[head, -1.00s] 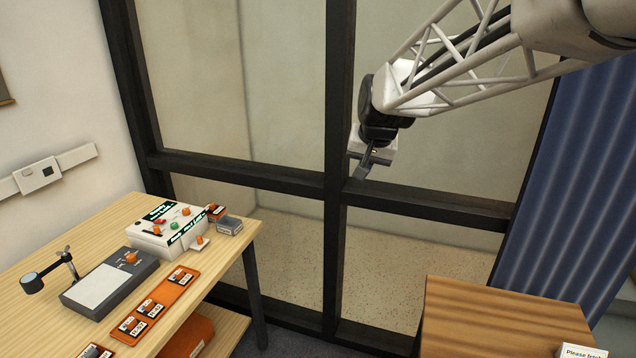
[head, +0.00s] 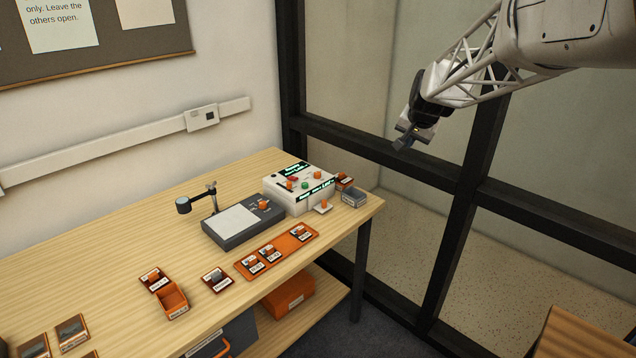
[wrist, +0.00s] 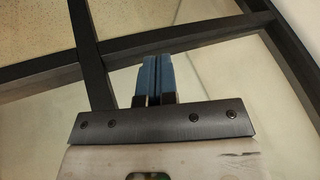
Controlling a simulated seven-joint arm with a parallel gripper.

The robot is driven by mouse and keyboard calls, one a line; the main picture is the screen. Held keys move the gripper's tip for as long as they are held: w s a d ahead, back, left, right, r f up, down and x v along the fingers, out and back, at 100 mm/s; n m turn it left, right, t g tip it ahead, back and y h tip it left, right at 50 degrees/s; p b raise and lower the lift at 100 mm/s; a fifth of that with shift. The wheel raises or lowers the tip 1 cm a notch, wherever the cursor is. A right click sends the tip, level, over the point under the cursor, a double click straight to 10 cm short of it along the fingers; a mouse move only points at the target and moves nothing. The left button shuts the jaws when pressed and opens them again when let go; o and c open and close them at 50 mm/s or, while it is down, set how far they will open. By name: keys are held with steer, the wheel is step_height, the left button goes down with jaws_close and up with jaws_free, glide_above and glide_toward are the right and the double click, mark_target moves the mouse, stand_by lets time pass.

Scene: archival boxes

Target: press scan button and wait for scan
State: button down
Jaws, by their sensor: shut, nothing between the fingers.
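A white control box (head: 300,198) with green-lit displays and several red, green and orange buttons stands near the right end of the wooden table. Which button is the scan button is too small to tell. In front of it is a dark grey scanner base (head: 243,222) with a pale plate, an orange knob and a lens on a post. My gripper (head: 402,147) is raised in the air to the right of and above the box, in front of the window, touching nothing. In the wrist view its blue fingers (wrist: 157,78) are together and empty.
An orange tray (head: 240,268) with small labelled pieces lies in front of the scanner. More labelled pieces and a small orange bin (head: 173,301) are to its left. A grey box (head: 354,197) sits by the table's right edge. Dark window frames (head: 459,235) stand behind my gripper.

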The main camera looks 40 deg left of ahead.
steer(key=s+a+f+y, duration=0.1)
steer(key=a+f, duration=0.2)
steer(key=a, duration=0.6)
steer(key=s+a+f, duration=0.1)
steer(key=a+f, duration=0.2)
steer(key=a, duration=0.7)
steer(key=n+y, duration=0.1)
glide_above(306, 183)
step_height(306, 183, down, 7)
steer(key=shift+g, duration=0.4)
steer(key=shift+f, duration=0.2)
steer(key=shift+f, duration=4.25)
steer(key=shift+f, duration=0.85)
steer(key=shift+r, duration=0.85)
